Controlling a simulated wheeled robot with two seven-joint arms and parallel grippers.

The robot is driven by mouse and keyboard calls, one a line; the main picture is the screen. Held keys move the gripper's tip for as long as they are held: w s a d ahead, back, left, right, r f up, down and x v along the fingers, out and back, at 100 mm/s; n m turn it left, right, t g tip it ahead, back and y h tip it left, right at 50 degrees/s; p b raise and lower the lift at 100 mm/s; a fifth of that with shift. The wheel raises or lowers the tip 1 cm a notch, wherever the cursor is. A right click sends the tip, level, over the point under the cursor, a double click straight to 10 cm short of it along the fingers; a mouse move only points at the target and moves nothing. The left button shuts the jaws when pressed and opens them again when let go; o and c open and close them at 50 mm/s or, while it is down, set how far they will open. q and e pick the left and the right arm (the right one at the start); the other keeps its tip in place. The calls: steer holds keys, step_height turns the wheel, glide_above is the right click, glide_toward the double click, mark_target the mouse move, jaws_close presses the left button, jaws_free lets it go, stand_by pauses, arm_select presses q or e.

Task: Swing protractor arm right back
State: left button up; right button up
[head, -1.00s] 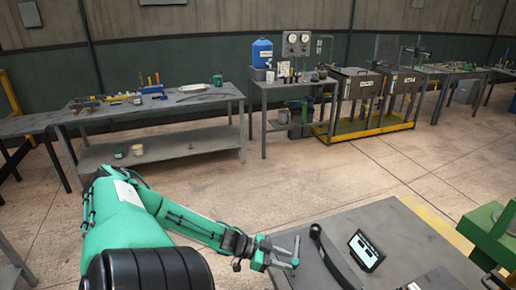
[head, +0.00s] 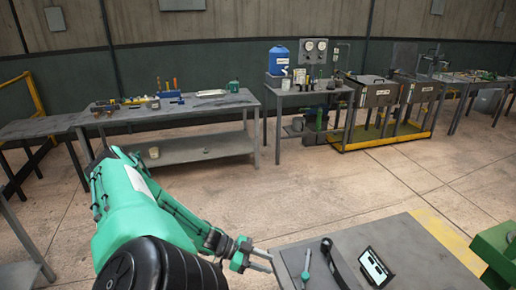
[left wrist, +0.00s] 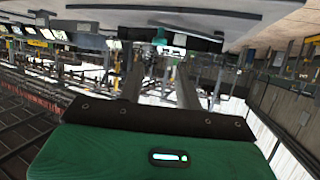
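A dark, bar-like lever (head: 341,266) with a round knob at its far end lies over the grey near table (head: 410,240); I cannot tell for sure that it is the protractor arm. My right gripper is not in view.
A small dark-framed panel (head: 375,266) stands right of the lever. A green machine part (head: 494,248) is at the right edge. A workbench with tools (head: 190,150) and a blue container (head: 283,60) stand farther back. The floor between is clear.

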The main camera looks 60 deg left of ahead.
arm_select(q)
steer(key=shift+p+v, duration=0.3)
steer(key=shift+v, duration=0.7)
